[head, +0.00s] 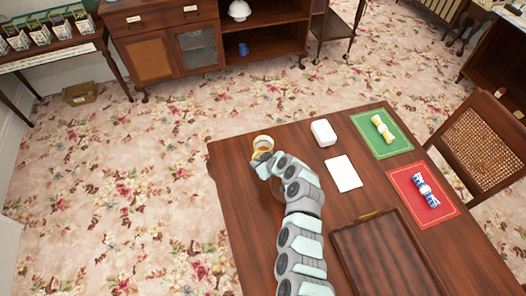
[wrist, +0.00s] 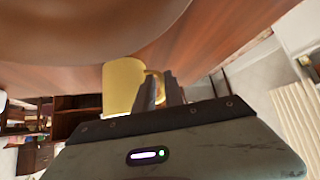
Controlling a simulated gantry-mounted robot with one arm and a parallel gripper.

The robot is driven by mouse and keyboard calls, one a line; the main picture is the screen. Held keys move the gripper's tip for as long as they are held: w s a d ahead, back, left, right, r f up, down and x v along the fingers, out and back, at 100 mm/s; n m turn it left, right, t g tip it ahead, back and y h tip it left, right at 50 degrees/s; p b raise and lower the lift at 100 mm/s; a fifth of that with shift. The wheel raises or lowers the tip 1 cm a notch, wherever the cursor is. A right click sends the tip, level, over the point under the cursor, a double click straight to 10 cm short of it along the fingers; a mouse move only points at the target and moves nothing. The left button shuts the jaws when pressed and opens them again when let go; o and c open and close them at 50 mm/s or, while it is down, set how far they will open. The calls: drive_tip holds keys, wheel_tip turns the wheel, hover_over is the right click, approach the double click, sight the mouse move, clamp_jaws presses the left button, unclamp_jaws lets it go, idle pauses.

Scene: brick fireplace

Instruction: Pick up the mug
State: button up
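A yellow mug (head: 263,143) stands near the far left corner of the wooden table (head: 235,190). In the wrist view, the yellow mug (wrist: 122,86) appears upside down, with its handle (wrist: 157,84) toward my fingers. My gripper (wrist: 162,88) has its two dark fingers at the handle, one on either side, with a gap showing between them. Part of the handle is hidden by the nearer finger. In the head view, my gripper (head: 262,157) is right beside the mug, and the arm hides the table behind it.
A white box (head: 323,133), a white card (head: 344,173), a green mat (head: 370,141), a red mat (head: 410,182) and a brown tray (head: 385,255) lie to the right. A brown curved surface (wrist: 100,25) fills the wrist view's top. A chair (head: 478,150) stands at the right.

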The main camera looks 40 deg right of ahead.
drive_tip(key=shift+w+f, duration=0.35)
drive_tip(key=shift+w, duration=0.25)
drive_tip(key=shift+x, duration=1.2)
drive_tip(key=shift+a, duration=0.1)
drive_tip(key=shift+c, duration=0.5)
clamp_jaws()
drive_tip(key=shift+r, duration=0.2)
